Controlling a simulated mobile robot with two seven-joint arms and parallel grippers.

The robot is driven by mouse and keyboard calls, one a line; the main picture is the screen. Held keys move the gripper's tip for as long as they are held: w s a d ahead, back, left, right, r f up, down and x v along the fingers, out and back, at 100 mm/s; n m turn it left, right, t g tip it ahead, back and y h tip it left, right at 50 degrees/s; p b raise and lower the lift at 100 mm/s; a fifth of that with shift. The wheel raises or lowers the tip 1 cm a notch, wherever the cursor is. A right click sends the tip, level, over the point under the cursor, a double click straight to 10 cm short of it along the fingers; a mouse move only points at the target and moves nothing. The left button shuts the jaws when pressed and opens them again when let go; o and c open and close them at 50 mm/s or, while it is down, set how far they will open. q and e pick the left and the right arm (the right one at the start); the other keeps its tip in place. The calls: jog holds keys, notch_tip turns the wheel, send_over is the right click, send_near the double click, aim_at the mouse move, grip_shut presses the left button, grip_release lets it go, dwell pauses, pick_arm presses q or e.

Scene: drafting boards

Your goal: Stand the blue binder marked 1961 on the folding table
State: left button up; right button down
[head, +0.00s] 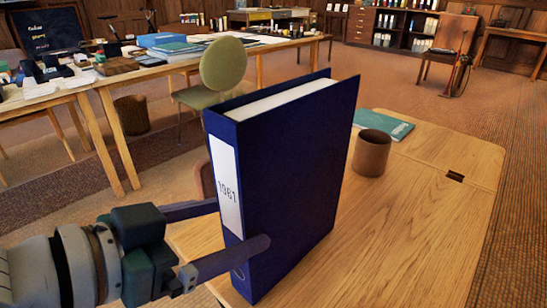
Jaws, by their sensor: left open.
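The blue binder (300,185) stands upright on the wooden folding table (410,235), near its left edge. Its white spine label (228,187) reads 1961 and faces left toward my left gripper. My left gripper (240,225) is open, with its fingers at the spine end of the binder. One finger lies in front of the near cover; the other reaches toward the far side, its tip hidden behind the binder. I cannot tell whether either finger touches it. My right gripper is not in view.
A brown cup (371,153) and a teal book (383,124) are on the table behind the binder. A green chair (222,68) and a cluttered desk (150,72) stand beyond at the left. A bin (132,115) is under the desk.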

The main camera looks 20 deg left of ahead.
pick_arm(q)
jog(key=s+a+f+n+g+y, duration=0.1)
jog(key=s+g+y, duration=0.3)
jog(key=s+g, duration=0.5)
jog(key=s+n+p, duration=0.1)
jog(key=s, duration=0.5)
jog(key=shift+a+f, duration=0.2)
jog(key=shift+f, duration=0.15)
